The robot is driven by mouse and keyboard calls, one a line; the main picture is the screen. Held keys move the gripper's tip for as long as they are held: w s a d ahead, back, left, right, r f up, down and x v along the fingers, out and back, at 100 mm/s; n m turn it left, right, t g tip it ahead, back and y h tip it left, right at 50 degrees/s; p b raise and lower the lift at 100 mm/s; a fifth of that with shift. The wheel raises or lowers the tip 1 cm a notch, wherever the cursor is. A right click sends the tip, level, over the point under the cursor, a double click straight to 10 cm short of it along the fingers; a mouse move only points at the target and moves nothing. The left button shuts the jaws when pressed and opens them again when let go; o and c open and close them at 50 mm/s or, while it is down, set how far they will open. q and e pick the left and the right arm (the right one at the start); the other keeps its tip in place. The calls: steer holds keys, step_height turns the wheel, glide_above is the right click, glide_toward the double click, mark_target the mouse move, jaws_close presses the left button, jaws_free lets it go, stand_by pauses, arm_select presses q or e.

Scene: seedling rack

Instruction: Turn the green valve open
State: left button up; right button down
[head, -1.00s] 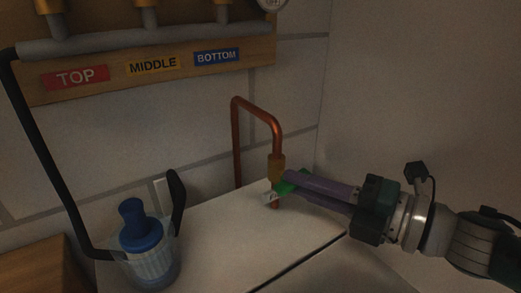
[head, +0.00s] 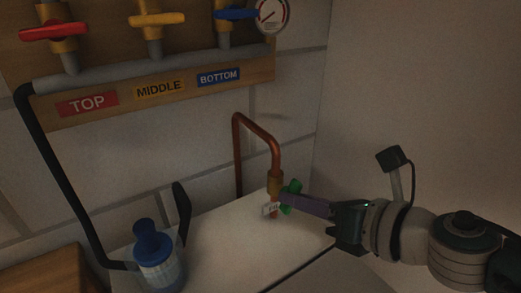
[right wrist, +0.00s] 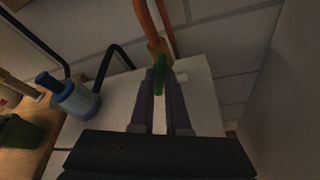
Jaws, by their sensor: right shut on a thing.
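The green valve handle (head: 292,192) sits on a brass body (head: 275,183) at the lower end of a copper pipe, over a pale worktop. My right gripper (head: 287,199) comes from the right, with its purple fingers shut on the green handle. In the right wrist view the handle (right wrist: 160,72) stands between the two fingertips (right wrist: 160,88). The fingers hide part of it. A small white tag (head: 270,209) hangs by the valve; its writing is too small to read. My left gripper is not in view.
Red (head: 54,31), yellow (head: 158,19) and blue (head: 236,14) valves sit on a wall board above TOP, MIDDLE and BOTTOM labels, beside a gauge (head: 272,15). A blue-topped jar (head: 158,262) stands at lower left. A wall rises at right.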

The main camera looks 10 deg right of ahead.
steer(key=n+h+p, duration=0.2)
steer(key=n, duration=0.1)
steer(key=shift+a+r+t, duration=0.1)
steer(key=shift+a+t, duration=0.05)
steer(key=shift+t, duration=0.15)
steer(key=shift+n, duration=0.3)
stand_by(0.4)
steer(key=c, duration=0.9)
jaws_free()
steer(key=p+v, duration=0.3)
steer(key=v, duration=0.7)
